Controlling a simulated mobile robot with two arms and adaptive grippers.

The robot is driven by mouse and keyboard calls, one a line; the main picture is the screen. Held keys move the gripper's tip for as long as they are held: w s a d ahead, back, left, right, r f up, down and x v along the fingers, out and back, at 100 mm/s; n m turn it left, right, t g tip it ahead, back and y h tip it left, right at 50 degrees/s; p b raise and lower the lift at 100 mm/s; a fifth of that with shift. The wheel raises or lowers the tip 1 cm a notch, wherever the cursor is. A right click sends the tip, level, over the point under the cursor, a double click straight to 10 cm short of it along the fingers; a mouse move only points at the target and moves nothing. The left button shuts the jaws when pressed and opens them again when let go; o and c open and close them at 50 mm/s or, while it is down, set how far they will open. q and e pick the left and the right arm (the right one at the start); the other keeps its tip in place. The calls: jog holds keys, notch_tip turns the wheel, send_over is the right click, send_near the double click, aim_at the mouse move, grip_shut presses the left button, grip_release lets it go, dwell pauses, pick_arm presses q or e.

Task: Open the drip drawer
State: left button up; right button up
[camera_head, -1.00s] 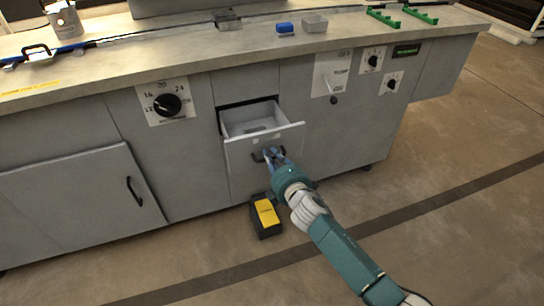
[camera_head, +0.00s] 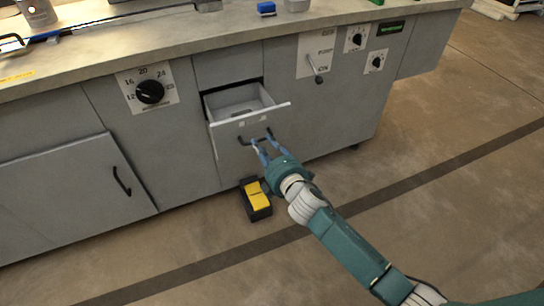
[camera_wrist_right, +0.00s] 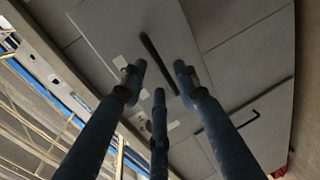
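The drip drawer (camera_head: 250,125) is a grey drawer in the cabinet front, pulled out so that its pale, empty-looking inside shows. A dark bar handle (camera_head: 245,142) is on its front; it also shows in the wrist view (camera_wrist_right: 158,62). My right gripper (camera_head: 264,145) is at the handle, with its blue fingers spread. In the wrist view its three fingers (camera_wrist_right: 160,80) stand apart, and the handle lies beyond and between their tips. I cannot tell whether any finger touches it. My left gripper is not in view.
A black and yellow foot pedal (camera_head: 256,198) stands on the floor below the drawer. A cabinet door with a handle (camera_head: 122,181) is to the left. Dials (camera_head: 150,91) and a lever (camera_head: 317,72) are on the front. The floor in front is mostly clear.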

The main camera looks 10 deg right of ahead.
jog(key=v, duration=0.7)
jog(key=shift+s, duration=0.25)
jog(key=shift+d, duration=0.1)
